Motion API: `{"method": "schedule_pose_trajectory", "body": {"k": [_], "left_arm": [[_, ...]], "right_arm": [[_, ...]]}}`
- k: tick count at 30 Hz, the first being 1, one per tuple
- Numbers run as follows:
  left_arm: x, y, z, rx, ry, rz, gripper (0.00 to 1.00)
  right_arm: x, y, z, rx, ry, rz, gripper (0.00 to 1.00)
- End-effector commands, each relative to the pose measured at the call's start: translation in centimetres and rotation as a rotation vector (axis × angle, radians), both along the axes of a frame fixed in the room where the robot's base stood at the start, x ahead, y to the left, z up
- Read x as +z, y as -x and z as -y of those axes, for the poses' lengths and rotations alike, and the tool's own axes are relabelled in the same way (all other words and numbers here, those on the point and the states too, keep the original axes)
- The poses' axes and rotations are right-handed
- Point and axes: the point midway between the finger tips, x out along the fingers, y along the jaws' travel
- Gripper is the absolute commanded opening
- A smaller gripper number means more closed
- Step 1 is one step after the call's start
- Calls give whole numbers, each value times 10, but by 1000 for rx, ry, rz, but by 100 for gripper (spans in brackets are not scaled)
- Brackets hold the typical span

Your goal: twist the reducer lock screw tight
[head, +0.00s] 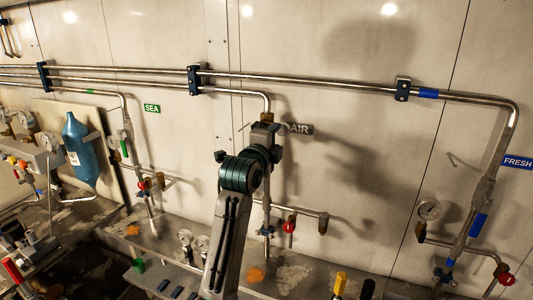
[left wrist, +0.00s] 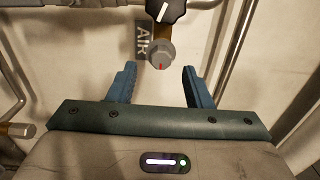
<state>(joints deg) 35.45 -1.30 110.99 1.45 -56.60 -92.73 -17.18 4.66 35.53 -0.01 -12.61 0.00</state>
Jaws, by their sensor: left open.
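In the left wrist view a small grey round knob with a red mark, which looks like the lock screw (left wrist: 161,56), sits below a black knob with a white pointer (left wrist: 166,10), apparently the reducer's. My left gripper (left wrist: 160,74) is open, with one blue finger on each side of the grey knob in the picture and a visible gap to each. The knob appears near the fingertips; I cannot tell its exact depth. In the head view my left gripper (head: 264,132) is up at the AIR pipe and hides the reducer and screw. My right gripper is not in view.
The AIR label (head: 300,128) is on the wall just right of my gripper. Steel pipes (head: 300,78) run above along the wall. A red valve handle (head: 289,228) is below right. The FRESH line's gauge (head: 429,209) is farther right. A blue bottle (head: 82,150) stands left.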

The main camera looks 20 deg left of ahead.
Motion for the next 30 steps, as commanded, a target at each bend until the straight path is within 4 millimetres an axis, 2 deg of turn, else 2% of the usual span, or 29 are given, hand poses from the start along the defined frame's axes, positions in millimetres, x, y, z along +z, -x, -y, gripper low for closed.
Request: {"method": "schedule_pose_trajectory", "body": {"k": [1, 6, 12, 28, 30], "left_arm": [[-5, 11, 0, 0, 0, 4, 45], [-4, 44, -2, 0, -1, 4, 45], [-2, 67, -2, 0, -1, 1, 45], [-1, 72, -2, 0, 0, -1, 45], [-5, 72, -3, 1, 8, -9, 45]], "right_arm": [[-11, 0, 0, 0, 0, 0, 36], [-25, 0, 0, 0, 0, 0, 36], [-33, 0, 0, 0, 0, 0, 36], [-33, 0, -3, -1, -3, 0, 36], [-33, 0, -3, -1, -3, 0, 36]]}}
